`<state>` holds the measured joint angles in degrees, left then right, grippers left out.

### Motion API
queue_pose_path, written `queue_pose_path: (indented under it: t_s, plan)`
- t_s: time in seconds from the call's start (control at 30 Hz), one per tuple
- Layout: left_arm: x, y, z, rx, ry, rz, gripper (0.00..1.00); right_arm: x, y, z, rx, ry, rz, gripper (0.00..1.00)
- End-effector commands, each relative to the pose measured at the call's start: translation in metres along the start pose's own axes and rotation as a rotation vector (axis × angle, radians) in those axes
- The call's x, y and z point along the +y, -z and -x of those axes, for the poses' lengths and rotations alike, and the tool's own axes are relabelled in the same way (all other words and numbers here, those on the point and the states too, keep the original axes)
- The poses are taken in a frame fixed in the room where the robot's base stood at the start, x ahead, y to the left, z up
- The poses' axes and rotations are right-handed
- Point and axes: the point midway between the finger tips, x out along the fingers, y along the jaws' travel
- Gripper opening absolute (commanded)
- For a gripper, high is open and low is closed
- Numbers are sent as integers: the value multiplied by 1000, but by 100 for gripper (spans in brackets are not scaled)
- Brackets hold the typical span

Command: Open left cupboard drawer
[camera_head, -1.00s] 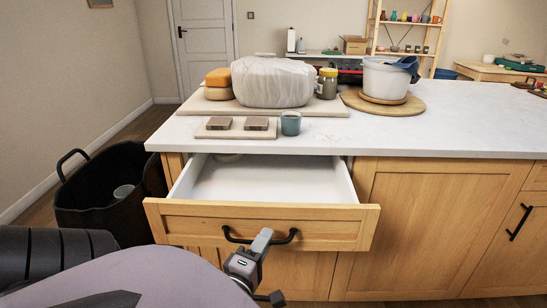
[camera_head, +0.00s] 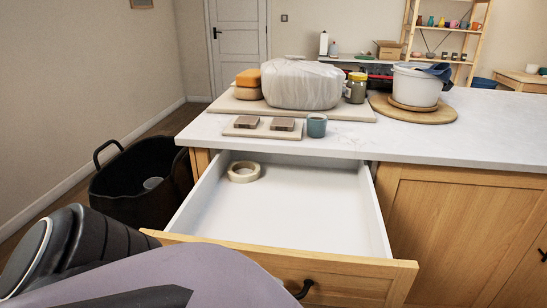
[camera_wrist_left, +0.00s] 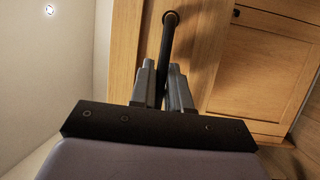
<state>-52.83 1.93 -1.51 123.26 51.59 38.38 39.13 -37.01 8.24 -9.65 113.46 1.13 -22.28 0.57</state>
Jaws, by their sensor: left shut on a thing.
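The left cupboard drawer (camera_head: 285,203) is pulled well out in the head view, with its white inside showing. A roll of tape (camera_head: 244,172) lies at its back left. The dark drawer handle (camera_head: 304,289) is mostly hidden behind my left arm in the head view. In the left wrist view my left gripper (camera_wrist_left: 163,75) is shut on the handle (camera_wrist_left: 168,42), with a finger on each side of the bar. The fingers are hidden in the head view. My right gripper is not in view.
The white counter (camera_head: 450,140) above holds a wrapped clay block (camera_head: 302,85), a teal cup (camera_head: 316,125) and a white bucket (camera_head: 416,87). A black tub (camera_head: 140,190) stands on the floor left of the drawer. A closed cupboard door (camera_head: 440,235) is to the right.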

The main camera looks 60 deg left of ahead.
Motion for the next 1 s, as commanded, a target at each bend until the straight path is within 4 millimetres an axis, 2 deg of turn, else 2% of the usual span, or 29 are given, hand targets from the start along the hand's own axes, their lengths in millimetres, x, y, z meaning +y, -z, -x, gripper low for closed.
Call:
queue_pose_path:
  t_s: [0.37,0.4,0.43,0.47,0.8,0.87,1.0]
  plan:
    - [0,-1,1,-2,-1,-1,0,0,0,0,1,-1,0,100]
    - [0,-1,1,-2,-1,-1,23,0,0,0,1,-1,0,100]
    - [0,-1,1,-2,-1,-1,33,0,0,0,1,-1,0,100]
    - [0,-1,1,-2,-1,-1,37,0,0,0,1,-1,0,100]
    - [3,0,1,0,-1,0,37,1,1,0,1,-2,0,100]
    - [8,0,0,0,-1,1,37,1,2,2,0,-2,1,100]
    - [32,1,-2,2,-3,0,37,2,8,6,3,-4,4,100]
